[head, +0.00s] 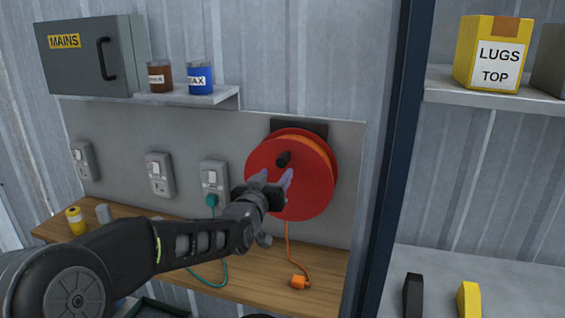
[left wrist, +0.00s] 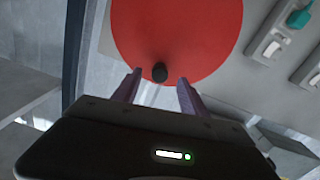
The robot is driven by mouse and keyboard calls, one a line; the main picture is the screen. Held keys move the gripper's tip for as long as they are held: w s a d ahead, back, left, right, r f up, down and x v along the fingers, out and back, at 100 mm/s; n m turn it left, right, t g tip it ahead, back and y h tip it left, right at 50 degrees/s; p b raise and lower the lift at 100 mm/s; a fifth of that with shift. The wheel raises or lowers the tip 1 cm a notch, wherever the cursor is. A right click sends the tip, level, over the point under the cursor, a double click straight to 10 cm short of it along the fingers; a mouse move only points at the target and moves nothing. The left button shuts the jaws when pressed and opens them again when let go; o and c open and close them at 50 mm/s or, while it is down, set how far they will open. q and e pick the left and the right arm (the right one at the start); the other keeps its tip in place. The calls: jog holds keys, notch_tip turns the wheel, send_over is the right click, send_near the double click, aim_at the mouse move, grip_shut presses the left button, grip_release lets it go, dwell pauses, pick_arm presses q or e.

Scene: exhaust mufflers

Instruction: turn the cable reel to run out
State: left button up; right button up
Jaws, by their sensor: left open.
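The red cable reel (head: 314,183) is mounted on the grey wall panel, with orange cable wound behind its front disc. A black crank knob (head: 283,158) sticks out from the disc's upper left part. An orange cable hangs from the reel to an orange plug (head: 299,282) on the bench. My left gripper (head: 277,177) is open in front of the disc, just below the knob. In the left wrist view the knob (left wrist: 160,72) shows just beyond and between the open fingertips (left wrist: 157,80), before the red disc (left wrist: 185,35). I see no contact. My right gripper is not in view.
A wooden bench (head: 325,265) runs below the panel. Several sockets line the panel; one holds a teal plug (head: 211,200) left of my gripper. A shelf (head: 190,97) with two jars is above. A dark post (head: 396,160) stands right of the reel.

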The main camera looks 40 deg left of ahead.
aim_at(280, 163)
pick_arm(q)
jog(key=shift+a+r, duration=0.2)
jog(key=shift+r, duration=0.3)
jog(key=p+x, duration=0.2)
jog(key=x, duration=0.5)
jog(key=shift+w+a, duration=0.1)
jog(key=shift+w, duration=0.3)
jog(key=shift+c, duration=0.4)
grip_shut()
dwell(0.6)
